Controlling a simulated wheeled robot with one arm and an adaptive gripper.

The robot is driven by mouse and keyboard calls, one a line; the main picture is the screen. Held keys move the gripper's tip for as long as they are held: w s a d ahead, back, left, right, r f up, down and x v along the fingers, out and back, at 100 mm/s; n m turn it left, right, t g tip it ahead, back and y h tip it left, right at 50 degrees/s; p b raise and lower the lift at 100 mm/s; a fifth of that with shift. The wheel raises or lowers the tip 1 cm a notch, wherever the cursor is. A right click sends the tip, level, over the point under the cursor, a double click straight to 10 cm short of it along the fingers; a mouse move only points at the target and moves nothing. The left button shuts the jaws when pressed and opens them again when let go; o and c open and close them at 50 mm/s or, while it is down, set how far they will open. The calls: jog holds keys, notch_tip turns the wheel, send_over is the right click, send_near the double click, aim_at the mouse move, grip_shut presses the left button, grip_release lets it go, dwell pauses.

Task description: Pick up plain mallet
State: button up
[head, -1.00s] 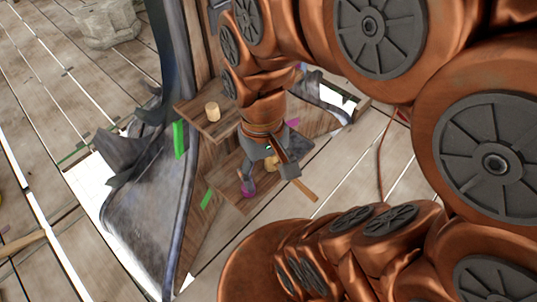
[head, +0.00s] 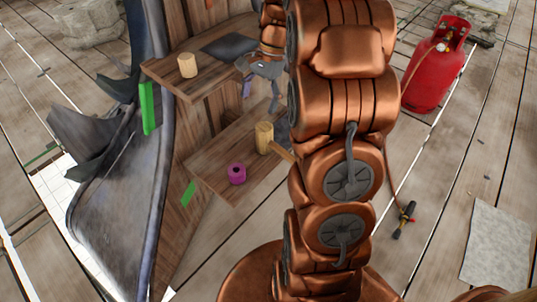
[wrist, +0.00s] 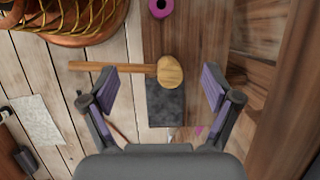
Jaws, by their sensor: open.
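The plain mallet lies on the lower wooden shelf (head: 215,160). Its pale round wooden head (head: 264,138) is near the shelf's edge, and its handle runs right until my arm hides it. In the wrist view the mallet head (wrist: 170,72) sits beside a dark slate piece (wrist: 165,105), and the handle (wrist: 95,66) sticks out left past the shelf edge over the floor. My gripper (head: 262,88) is open and empty above the lower shelf. In the wrist view its two purple-padded fingers (wrist: 160,80) are spread wide, with the mallet head in view between them, apart from both.
A magenta ring (head: 237,174) stands on the lower shelf near the mallet. The upper shelf (head: 165,78) holds a wooden cylinder (head: 187,65) and a dark sheet (head: 230,46). A red gas bottle (head: 430,70) and a torch (head: 405,220) are on the planks at right.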

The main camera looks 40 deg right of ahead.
aim_at(265, 126)
jog(key=w+d+f+m+b, duration=0.1)
jog(key=d+f, duration=0.1)
jog(key=f, duration=0.1)
jog(key=w+d+f+m+b, duration=0.1)
jog(key=d+f+b, duration=0.1)
jog(key=f, duration=0.2)
jog(key=w+d+f+m+t+b, duration=0.1)
jog(key=d+f, duration=0.2)
jog(key=shift+w+d+f+m+y+b, duration=0.1)
jog(key=shift+w+f+m+y+b, duration=0.05)
jog(key=shift+f+m+y+b, duration=0.2)
jog(key=shift+a+b+x, duration=0.1)
jog(key=shift+b+x, duration=0.5)
jog(key=shift+x, duration=1)
jog(key=shift+a+b+x, duration=0.15)
jog(key=shift+b+x, duration=0.45)
jog(key=shift+x, duration=1)
jog(key=shift+r, duration=0.15)
jog(key=shift+c, duration=0.3)
jog(key=c, duration=1.3)
